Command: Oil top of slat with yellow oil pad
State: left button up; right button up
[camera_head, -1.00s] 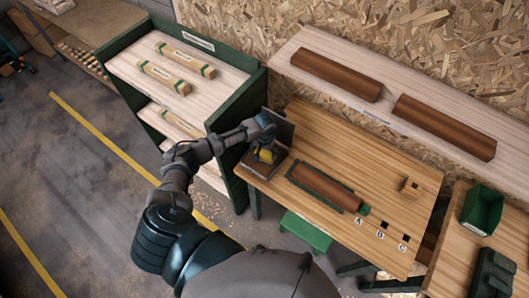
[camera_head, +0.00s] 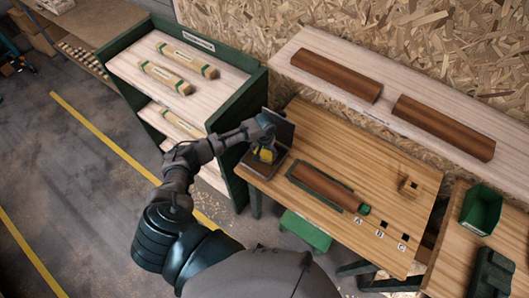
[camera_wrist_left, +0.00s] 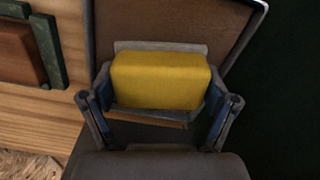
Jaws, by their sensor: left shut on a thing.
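The yellow oil pad (camera_wrist_left: 160,80) is between the two fingers of my left gripper (camera_wrist_left: 158,100) in the left wrist view. My left gripper (camera_head: 266,150) is shut on the pad at the dark tray with an upright back plate (camera_head: 284,128), at the left end of the workbench. The brown slat (camera_head: 322,186) lies in a green-edged holder on the bench, to the right of the gripper and apart from it. Its end also shows at the left of the left wrist view (camera_wrist_left: 18,58). My right gripper is not in view.
Two brown slats (camera_head: 336,75) (camera_head: 443,127) lie on the pale shelf behind the bench. A small wooden block (camera_head: 409,187) and labels A, B, C are at the bench's right. A green bin (camera_head: 482,209) stands further right. A green-sided rack (camera_head: 223,118) borders the left.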

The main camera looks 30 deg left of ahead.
aim_at(264, 151)
pick_arm(q)
jog(key=shift+p, duration=0.4)
dwell(1.0)
jog(key=shift+s+f+p, duration=0.1)
jog(key=shift+f+p, duration=0.1)
jog(key=shift+p, duration=0.2)
dwell(1.5)
jog(key=shift+r+p, duration=0.6)
jog(key=shift+r, duration=3)
